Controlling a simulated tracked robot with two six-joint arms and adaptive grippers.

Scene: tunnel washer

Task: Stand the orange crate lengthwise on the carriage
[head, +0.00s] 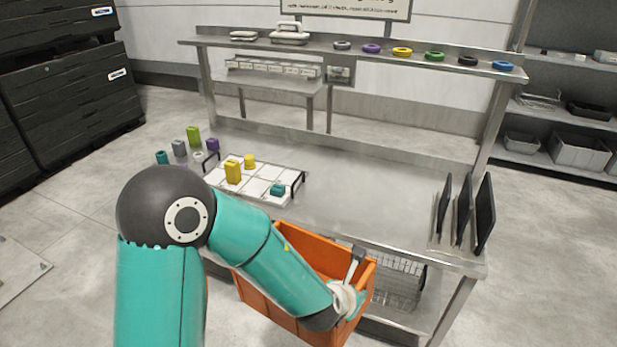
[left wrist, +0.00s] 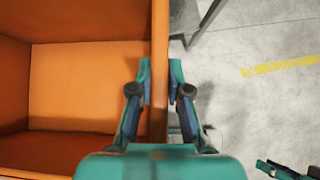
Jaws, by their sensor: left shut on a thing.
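The orange crate (head: 262,298) is open-topped and empty as far as I see, at the front edge of the steel bench in the head view. My teal left arm crosses in front of it and hides part of it. My left gripper (head: 354,272) is at the crate's right end. In the left wrist view the left gripper (left wrist: 161,95) has one finger on each side of the crate's wall (left wrist: 160,40) and is shut on it. Part of another teal gripper (left wrist: 287,172), likely my right, shows at the lower right corner, apart from the crate. I cannot make out the carriage.
The steel bench (head: 370,195) has a clear middle. A white tiled tray (head: 215,181) with yellow and teal blocks is on its left, and dark upright panels (head: 484,215) on its right. A wire basket (head: 405,280) sits below. Coloured rings line the upper shelf (head: 300,46).

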